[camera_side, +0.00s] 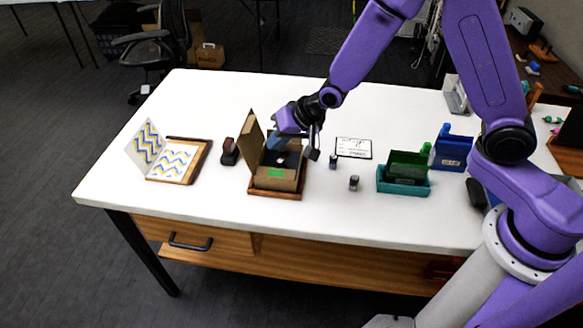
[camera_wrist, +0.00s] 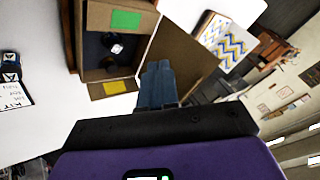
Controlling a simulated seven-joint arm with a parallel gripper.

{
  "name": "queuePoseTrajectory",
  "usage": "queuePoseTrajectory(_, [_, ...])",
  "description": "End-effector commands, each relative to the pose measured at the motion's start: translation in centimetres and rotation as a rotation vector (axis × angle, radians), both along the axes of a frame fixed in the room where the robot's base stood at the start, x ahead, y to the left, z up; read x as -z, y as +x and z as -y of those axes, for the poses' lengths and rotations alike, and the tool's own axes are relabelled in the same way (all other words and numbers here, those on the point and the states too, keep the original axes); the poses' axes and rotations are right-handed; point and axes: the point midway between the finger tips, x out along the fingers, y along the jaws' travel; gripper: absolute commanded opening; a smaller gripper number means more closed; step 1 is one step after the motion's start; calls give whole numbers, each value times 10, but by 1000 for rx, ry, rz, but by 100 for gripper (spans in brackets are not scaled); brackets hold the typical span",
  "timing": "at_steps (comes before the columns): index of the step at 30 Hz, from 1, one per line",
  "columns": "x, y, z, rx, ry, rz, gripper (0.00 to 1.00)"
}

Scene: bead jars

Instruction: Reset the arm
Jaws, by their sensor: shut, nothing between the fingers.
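My gripper (camera_side: 276,143) is above the back right part of an open cardboard box (camera_side: 275,182). In the wrist view its blue-grey fingers (camera_wrist: 157,70) are together with nothing between them. The box also shows in the wrist view (camera_wrist: 97,18), with its raised lid flap (camera_wrist: 178,45) just beyond the fingers. The box has a green label on one side and a dark inside holding a small whitish, shiny item (camera_wrist: 117,48). From these views I cannot tell whether the fingers touch the box.
The box sits in a wooden tray (camera_side: 275,195) on a white table. A dark stamp-like block (camera_side: 229,152) and a patterned folder (camera_side: 178,163) are left. Right are a white card (camera_side: 353,148), two small dark blocks, a green-teal container (camera_side: 403,188) and a blue one (camera_side: 451,152).

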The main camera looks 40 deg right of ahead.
Motion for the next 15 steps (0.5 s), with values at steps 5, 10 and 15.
queuePoseTrajectory(5, [-3, -4, 0, -18, -9, -3, 0])
queuePoseTrajectory(10, [-19, -35, 0, -142, -79, -28, 0])
queuePoseTrajectory(15, [-43, -91, 10, -350, -193, -68, 0])
